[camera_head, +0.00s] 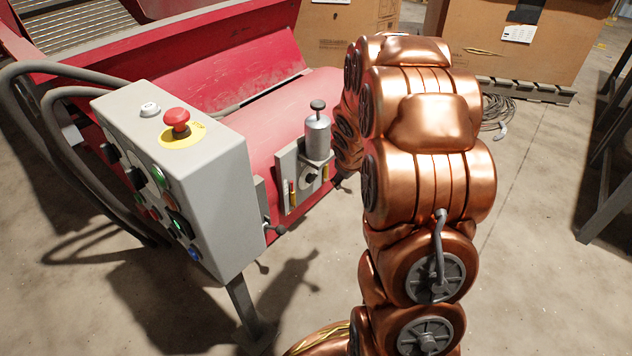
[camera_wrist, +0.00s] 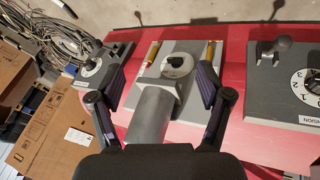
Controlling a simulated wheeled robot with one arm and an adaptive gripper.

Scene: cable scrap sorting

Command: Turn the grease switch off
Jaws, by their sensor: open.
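The grease switch looks to be a dark knob on a round light dial (camera_wrist: 178,66) on a grey plate (camera_wrist: 200,48). In the head view the knob (camera_head: 311,178) is low on its upright plate (camera_head: 287,165), below a silver cylinder with a black top (camera_head: 318,137). In the wrist view the silver cylinder (camera_wrist: 153,115) lies just below the dial. My gripper (camera_wrist: 163,70) is open, its two dark fingers on either side of the plate, the dial between them nearer the right finger. Contact cannot be told. The head view hides my gripper behind my copper arm.
A grey control box (camera_head: 215,195) with a red emergency button (camera_head: 177,120) stands left of the plate. The red machine (camera_head: 225,60) lies behind. The wrist view shows a numbered dial panel (camera_wrist: 285,95) at right and another knob panel (camera_wrist: 100,62) at left. Cardboard boxes (camera_head: 515,40) stand behind.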

